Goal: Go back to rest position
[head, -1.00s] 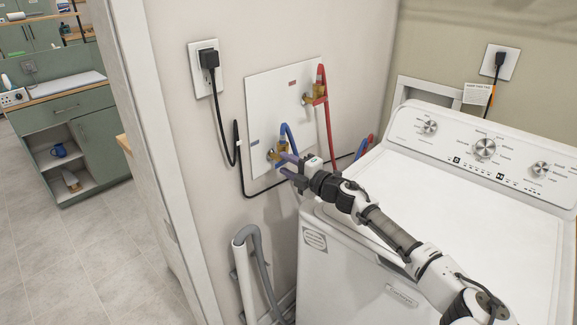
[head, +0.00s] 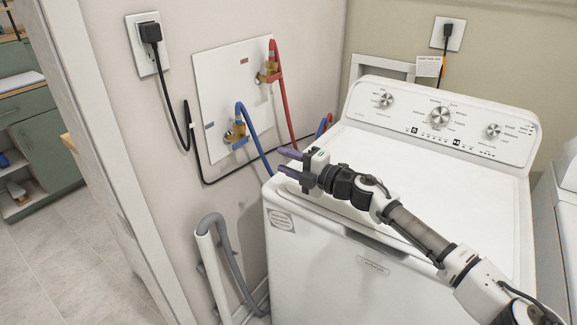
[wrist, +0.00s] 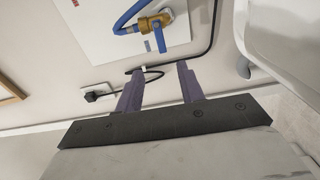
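My gripper (head: 283,162) is in front of the wall by the left rear corner of the white washing machine (head: 400,180), apart from the blue valve. In the wrist view its two purple fingers (wrist: 160,80) stand apart with nothing between them. The blue-hosed brass valve (head: 237,133) is on the white wall panel (head: 215,75), left of my gripper. It also shows in the wrist view (wrist: 155,24), beyond the fingertips. My arm reaches in from the lower right over the machine.
A red-hosed brass valve (head: 268,73) sits higher on the panel. A black cord hangs from the wall outlet (head: 147,45). A grey drain hose (head: 235,265) and white pipe stand left of the machine. A doorway with a green cabinet (head: 50,140) is at the far left.

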